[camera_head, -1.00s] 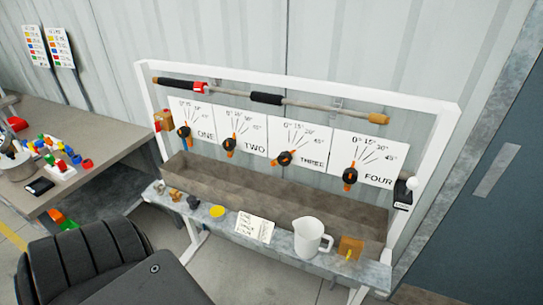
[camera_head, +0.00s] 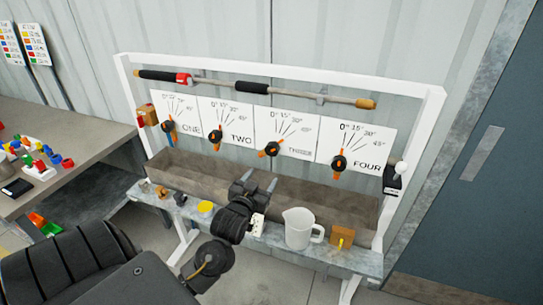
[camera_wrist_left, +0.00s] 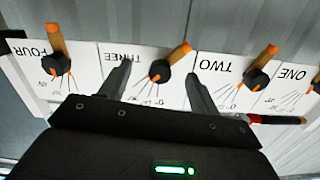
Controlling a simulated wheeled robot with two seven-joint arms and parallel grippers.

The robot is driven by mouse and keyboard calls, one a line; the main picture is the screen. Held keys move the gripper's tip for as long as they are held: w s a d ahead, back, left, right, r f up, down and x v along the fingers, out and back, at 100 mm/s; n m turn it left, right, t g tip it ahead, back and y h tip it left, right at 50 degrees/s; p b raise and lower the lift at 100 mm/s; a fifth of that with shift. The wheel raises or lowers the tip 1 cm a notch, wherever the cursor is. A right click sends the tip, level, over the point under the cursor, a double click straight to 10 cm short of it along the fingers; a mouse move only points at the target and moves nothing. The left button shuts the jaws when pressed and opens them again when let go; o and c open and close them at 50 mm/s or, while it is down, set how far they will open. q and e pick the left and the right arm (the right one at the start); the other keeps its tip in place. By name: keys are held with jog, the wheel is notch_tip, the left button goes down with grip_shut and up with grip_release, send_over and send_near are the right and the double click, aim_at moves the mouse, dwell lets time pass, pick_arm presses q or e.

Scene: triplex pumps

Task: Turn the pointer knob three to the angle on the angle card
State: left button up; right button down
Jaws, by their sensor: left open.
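Knob three (camera_head: 271,149) is a black round knob with an orange pointer, on the panel marked THREE (camera_head: 300,128). Its orange end points to the lower left in the head view. In the wrist view, which is upside down, knob three (camera_wrist_left: 159,71) appears between the two fingers. My left gripper (camera_head: 261,180) is open and empty, below and in front of knob three, apart from it. The white card (camera_head: 258,226) on the front ledge is mostly hidden behind my left gripper and its writing cannot be read. My right gripper is not in view.
Knobs one (camera_head: 168,126), two (camera_head: 215,136) and four (camera_head: 338,163) flank knob three. A trough (camera_head: 310,200) runs below the panels. A white jug (camera_head: 299,228) and a wooden block (camera_head: 342,236) stand on the ledge. A rod (camera_head: 240,87) hangs above.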

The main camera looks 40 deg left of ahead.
aim_at(271, 153)
pick_arm(q)
jog(key=shift+t, duration=0.4)
jog(key=w+a+r, duration=0.1)
jog(key=w, duration=0.1)
jog(key=w+a+r+p, duration=0.1)
jog(key=w, duration=0.2)
jog(key=w+a+r+p, duration=0.1)
jog(key=w, duration=0.2)
jog(key=shift+w+a+r, duration=0.2)
jog(key=shift+r, duration=0.2)
jog(key=shift+w+a, duration=0.2)
jog(key=shift+w, duration=0.4)
jog(key=shift+c, duration=0.4)
jog(key=shift+f, duration=0.1)
grip_shut()
